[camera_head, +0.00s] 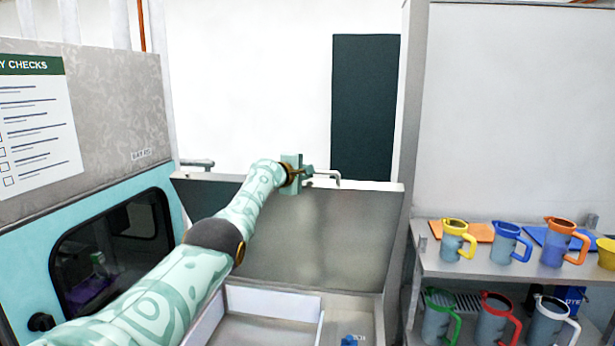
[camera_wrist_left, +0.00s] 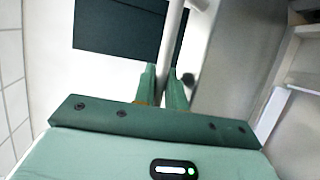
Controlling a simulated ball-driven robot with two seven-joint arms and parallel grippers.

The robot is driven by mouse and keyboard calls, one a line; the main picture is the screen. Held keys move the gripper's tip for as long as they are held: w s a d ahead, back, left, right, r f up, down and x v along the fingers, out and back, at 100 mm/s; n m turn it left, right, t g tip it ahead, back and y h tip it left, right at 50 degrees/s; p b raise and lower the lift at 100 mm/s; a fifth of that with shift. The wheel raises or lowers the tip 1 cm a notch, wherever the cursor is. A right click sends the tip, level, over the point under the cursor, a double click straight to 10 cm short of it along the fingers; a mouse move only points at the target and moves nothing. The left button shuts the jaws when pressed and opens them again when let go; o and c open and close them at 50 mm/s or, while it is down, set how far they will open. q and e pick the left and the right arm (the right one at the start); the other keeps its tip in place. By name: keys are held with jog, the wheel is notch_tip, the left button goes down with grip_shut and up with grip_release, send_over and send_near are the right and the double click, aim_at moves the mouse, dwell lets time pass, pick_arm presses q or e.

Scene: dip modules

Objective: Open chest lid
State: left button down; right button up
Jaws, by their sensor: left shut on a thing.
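The chest lid (camera_head: 330,240) is a grey panel that stands raised and steeply tilted at the back of the open chest (camera_head: 265,332). A pale metal handle (camera_head: 328,178) shows at the lid's top edge; in the left wrist view it is a pale bar (camera_wrist_left: 171,38) running between the fingers. My left gripper (camera_head: 304,174) is shut on the handle, and its green fingers also show in the left wrist view (camera_wrist_left: 165,88). My arm hides the left part of the lid and chest. My right gripper is not in view.
White divider walls (camera_head: 272,302) and a small blue thing (camera_head: 349,341) show inside the chest. At right a grey shelf (camera_head: 500,268) holds several coloured-rim jugs, such as a yellow one (camera_head: 452,240). A teal cabinet (camera_head: 25,265) stands at left. A dark panel (camera_head: 365,105) is behind the lid.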

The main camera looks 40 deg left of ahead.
pick_arm(q)
jog(key=shift+w, duration=0.15)
jog(key=c, duration=1.5)
grip_release()
jog(key=shift+f, duration=0.1)
jog(key=shift+o, duration=0.2)
jog(key=v, duration=1.6)
jog(key=shift+b, duration=0.45)
